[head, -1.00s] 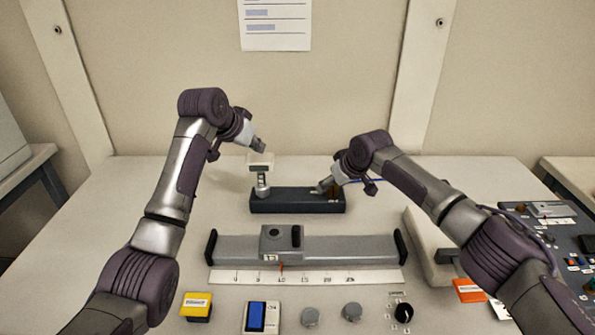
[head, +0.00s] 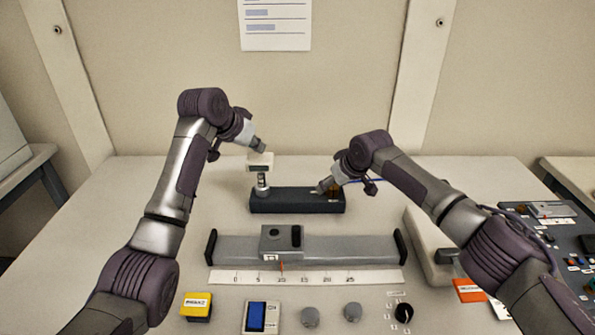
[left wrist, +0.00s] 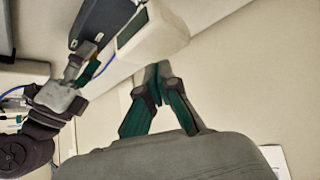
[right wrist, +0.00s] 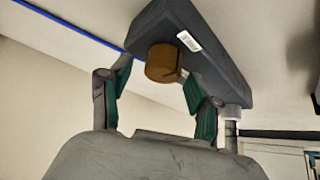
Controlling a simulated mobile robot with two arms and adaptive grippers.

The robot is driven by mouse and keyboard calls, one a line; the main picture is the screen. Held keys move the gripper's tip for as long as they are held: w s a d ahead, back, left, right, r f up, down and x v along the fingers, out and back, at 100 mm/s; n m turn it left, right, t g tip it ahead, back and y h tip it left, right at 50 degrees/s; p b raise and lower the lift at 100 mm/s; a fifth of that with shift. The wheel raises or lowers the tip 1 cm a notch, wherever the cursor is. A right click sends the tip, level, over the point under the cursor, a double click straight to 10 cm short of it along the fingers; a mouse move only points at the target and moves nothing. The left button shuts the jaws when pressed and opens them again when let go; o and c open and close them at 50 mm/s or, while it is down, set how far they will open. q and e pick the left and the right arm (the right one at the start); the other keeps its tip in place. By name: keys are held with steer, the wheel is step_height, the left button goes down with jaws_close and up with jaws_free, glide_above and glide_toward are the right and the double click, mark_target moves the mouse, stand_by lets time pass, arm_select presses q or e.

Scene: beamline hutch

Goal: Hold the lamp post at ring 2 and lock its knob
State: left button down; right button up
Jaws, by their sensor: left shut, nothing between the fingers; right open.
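The lamp post (head: 262,181) is a short silver post with dark bands, standing upright at the left end of a dark base block (head: 295,201). A white box-shaped lamp head (head: 260,161) tops it and shows large in the left wrist view (left wrist: 158,36). I cannot read which ring the post stands at. My left gripper (head: 259,147) is shut and empty, its tips close to the lamp head; contact is unclear. A brass knob (right wrist: 163,63) sits on the block's right end. My right gripper (right wrist: 157,82) is open, with its fingers on either side of the knob.
In front lies a grey rail with a carriage (head: 281,239) and a white scale (head: 300,277). A yellow box (head: 197,306), a blue switch (head: 257,316), grey knobs and a black dial (head: 403,312) line the front. A control panel (head: 560,240) is at right.

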mark_target(259, 157)
arm_select(q)
steer(key=shift+f, duration=1.5)
arm_select(e)
steer(key=shift+r+n+g+y, duration=0.1)
steer(key=shift+n+g+y, duration=0.4)
steer(key=shift+n, duration=0.6)
steer(key=shift+n+g+y, duration=0.4)
steer(key=shift+n+y, duration=0.1)
steer(key=shift+n, duration=0.6)
steer(key=shift+n+g, duration=0.3)
steer(key=shift+n, duration=0.5)
steer(key=c, duration=1.1)
